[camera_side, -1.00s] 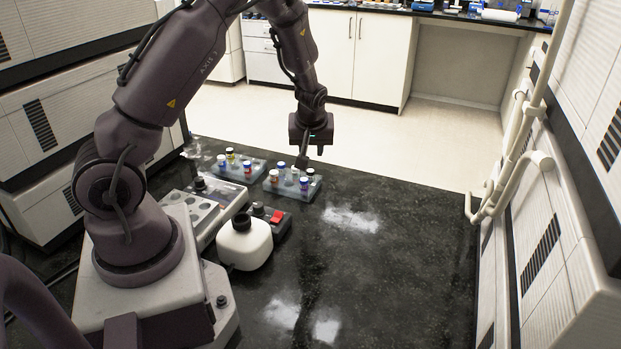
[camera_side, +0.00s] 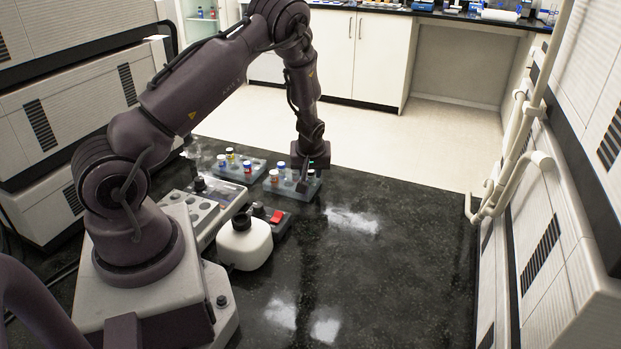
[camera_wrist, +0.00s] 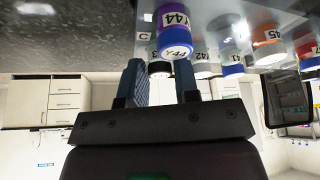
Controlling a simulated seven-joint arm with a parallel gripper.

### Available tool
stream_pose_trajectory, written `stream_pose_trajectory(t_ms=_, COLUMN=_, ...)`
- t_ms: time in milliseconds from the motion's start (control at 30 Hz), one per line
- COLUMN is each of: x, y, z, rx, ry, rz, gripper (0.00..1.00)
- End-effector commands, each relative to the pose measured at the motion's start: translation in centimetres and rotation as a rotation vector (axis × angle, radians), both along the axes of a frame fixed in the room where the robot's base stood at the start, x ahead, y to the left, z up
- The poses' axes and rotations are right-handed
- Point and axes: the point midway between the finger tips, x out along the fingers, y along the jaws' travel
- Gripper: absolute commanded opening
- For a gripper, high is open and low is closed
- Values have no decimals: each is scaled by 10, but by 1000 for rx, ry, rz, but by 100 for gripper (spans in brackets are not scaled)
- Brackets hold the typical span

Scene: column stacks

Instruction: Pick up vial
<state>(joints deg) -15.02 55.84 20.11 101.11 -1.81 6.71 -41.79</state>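My gripper (camera_side: 305,184) is low at the right end of the front vial rack (camera_side: 291,187) in the side view and hides part of it. In the wrist view, its two blue fingers (camera_wrist: 160,76) are apart. A purple-and-white vial marked Y44 (camera_wrist: 174,22), with a blue end, shows just beyond the fingertips, nearer the right finger. A black-ended vial (camera_wrist: 160,68) shows in the gap between the fingers. I cannot tell whether either finger touches a vial. More vials stand to the right, including an orange one marked 45 (camera_wrist: 265,32).
A second vial rack (camera_side: 240,167) stands behind and left. A white bottle (camera_side: 244,243) with a black cap, a device with a red button (camera_side: 277,216) and a grey tray (camera_side: 215,211) are to the left. The dark bench is clear at the right.

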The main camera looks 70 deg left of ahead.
Motion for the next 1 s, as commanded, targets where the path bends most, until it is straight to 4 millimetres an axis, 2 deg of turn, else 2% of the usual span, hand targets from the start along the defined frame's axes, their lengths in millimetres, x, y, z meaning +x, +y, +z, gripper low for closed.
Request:
stream_pose_trajectory(t_ms=33, x=0, y=0, z=0, rx=0, ry=0, rz=0, gripper=27)
stream_pose_trajectory(t_ms=133, x=0, y=0, z=0, rx=0, ry=0, rz=-1, gripper=4)
stream_pose_trajectory(t_ms=167, x=0, y=0, z=0, rx=0, ry=0, rz=-1, gripper=0)
stream_pose_trajectory(t_ms=467, x=0, y=0, z=1, rx=0, ry=0, rz=-1, gripper=0)
stream_pose_trajectory(t_ms=633, x=0, y=0, z=10, rx=1, ry=-1, rz=-1, gripper=0)
stream_pose_trajectory(t_ms=800, x=1, y=0, z=35, rx=2, ry=-4, rz=0, gripper=0)
stream_pose_trajectory(t_ms=1000, x=-23, y=-18, z=67, rx=1, ry=-3, rz=-2, gripper=0)
